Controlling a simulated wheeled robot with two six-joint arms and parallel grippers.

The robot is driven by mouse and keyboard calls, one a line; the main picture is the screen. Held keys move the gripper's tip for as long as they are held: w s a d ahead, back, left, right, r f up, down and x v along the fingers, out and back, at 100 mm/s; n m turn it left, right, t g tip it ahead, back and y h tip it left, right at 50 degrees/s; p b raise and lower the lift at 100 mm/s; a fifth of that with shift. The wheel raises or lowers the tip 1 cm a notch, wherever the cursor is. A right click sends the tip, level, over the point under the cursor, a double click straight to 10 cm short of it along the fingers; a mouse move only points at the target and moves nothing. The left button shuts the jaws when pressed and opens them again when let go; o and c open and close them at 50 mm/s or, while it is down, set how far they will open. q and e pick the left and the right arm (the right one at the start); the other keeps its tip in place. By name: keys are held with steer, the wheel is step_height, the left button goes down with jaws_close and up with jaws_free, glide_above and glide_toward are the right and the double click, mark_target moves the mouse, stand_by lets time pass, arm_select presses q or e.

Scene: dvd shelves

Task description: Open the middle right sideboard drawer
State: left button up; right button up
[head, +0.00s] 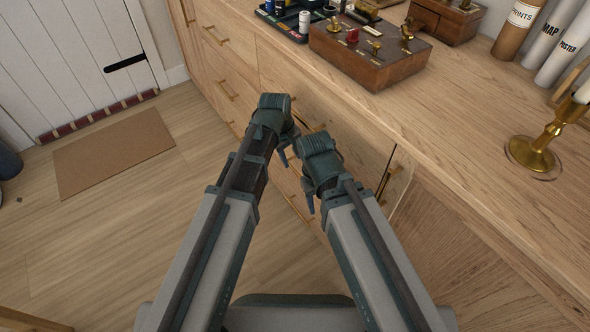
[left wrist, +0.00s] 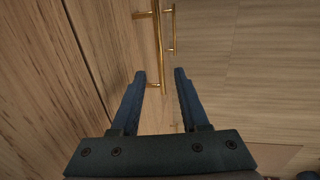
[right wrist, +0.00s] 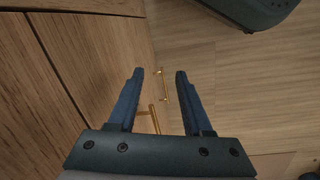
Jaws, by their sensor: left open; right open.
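The wooden sideboard (head: 350,120) has drawers with brass bar handles on its front. An upper right-hand handle (head: 318,127) shows just beyond my left gripper (head: 290,157); my arms hide much of the right-hand drawer fronts, including most of the middle one. In the left wrist view my left gripper (left wrist: 160,74) is open, with a brass handle (left wrist: 157,45) lined up between its fingers; contact cannot be told. My right gripper (head: 310,203) is open and close beside the left one. In the right wrist view, a handle (right wrist: 154,118) shows between its fingers (right wrist: 160,72) and another (right wrist: 163,86) lies beyond.
A wooden box with brass fittings (head: 370,50) and a brass candlestick (head: 533,152) stand on the sideboard top. A vertical door handle (head: 388,180) is right of my right gripper.

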mark_target(296, 172)
arm_select(q)
steer(key=f+b, duration=0.4)
steer(key=d+f+b, duration=0.1)
steer(key=f+b, duration=0.1)
steer(key=f, duration=0.1)
steer(key=shift+w, duration=0.4)
steer(key=shift+r, duration=0.1)
jaws_close()
stand_by(1.0)
